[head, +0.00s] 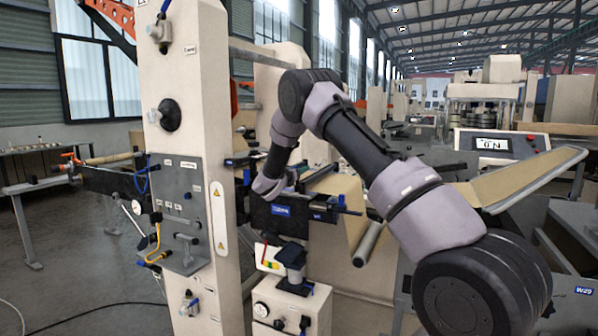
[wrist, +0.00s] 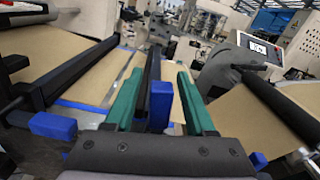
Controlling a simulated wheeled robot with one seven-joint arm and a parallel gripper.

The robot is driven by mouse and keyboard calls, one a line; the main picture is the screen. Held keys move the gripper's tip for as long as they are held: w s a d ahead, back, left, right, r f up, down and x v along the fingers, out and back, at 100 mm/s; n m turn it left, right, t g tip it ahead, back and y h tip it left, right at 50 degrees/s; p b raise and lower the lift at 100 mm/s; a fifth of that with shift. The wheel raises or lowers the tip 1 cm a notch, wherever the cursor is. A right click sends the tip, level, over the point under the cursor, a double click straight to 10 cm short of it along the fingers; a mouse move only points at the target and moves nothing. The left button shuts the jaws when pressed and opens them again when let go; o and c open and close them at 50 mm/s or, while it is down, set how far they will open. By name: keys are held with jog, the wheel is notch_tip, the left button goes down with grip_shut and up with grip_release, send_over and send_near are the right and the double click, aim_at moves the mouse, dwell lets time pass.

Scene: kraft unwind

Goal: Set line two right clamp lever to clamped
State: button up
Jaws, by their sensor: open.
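My gripper (wrist: 155,82) shows in the wrist view as two green fingers, spread apart. A blue block (wrist: 160,107) at the near end of a long black bar (wrist: 154,72) sits in the gap between the fingers; the fingers look clear of it on both sides. I cannot tell its depth relative to the fingertips. A second blue block (wrist: 53,125) is at the left, by another dark bar. No label in the wrist view shows which is the line two right clamp lever.
Brown paper webs (wrist: 50,62) run on both sides of the bar. A dark roller (wrist: 285,112) lies at the right. In the head view, a beige column (head: 205,90) with a grey control plate (head: 178,180) stands left of my arm. A display panel (head: 500,146) is at the right.

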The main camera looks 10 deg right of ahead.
grip_shut()
dwell(1.4)
